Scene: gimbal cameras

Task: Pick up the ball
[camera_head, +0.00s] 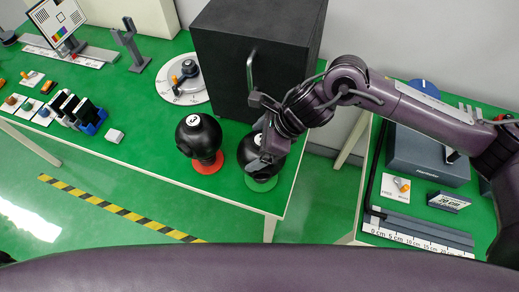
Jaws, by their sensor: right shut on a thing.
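A black ball (246,152) with a white mark sits over a round green base (261,184) near the right end of the green table. My right gripper (264,157) reaches down from the right and is shut on this ball, covering part of it. I cannot tell whether the ball is clear of its base. A second black ball (197,132), marked 3, rests over a red base (208,164) just to the left, apart from the gripper. My left gripper is not in view.
A large black cabinet (225,65) with a metal handle stands right behind the balls. A round white dial plate (181,92) lies left of it. Phones in a blue holder (92,127) stand farther left. A second green table (370,200) with a ruler is at the right.

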